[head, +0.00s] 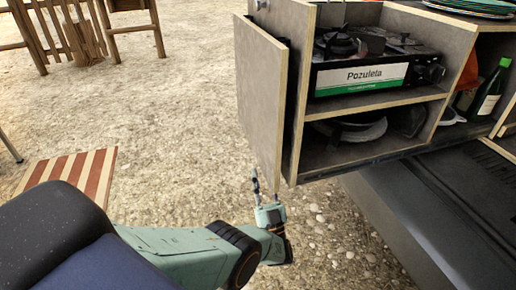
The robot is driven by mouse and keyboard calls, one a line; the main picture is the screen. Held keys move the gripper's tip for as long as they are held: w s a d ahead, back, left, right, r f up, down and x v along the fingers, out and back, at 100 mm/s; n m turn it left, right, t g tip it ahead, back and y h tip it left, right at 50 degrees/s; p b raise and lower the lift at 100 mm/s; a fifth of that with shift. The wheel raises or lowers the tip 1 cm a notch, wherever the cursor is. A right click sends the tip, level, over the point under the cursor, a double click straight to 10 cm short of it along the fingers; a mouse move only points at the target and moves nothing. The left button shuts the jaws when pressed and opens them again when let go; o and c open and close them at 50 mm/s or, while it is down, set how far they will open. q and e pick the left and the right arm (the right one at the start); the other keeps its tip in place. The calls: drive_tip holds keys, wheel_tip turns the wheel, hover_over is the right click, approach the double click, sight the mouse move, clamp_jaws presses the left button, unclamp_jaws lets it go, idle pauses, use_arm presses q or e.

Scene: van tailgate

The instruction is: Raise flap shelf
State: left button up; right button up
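The flap shelf (262,85) is a grey-brown panel with a pale wood edge. It hangs down, nearly upright, along the left side of the cabinet (302,85). My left gripper (265,182) is at the flap's lower edge, near its bottom corner closest to me. Its two fingers point up and stand apart, so it looks open. I cannot tell whether a finger touches the panel. My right gripper is not in view.
The cabinet holds a camping stove (365,75) above and dark pans (350,132) below. A green bottle (489,92) stands to the right.

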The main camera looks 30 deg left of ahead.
sight(256, 151)
use_arm(q)
drive_tip(key=shift+x, duration=3.75)
drive_tip(key=shift+r, duration=0.1)
clamp_jaws()
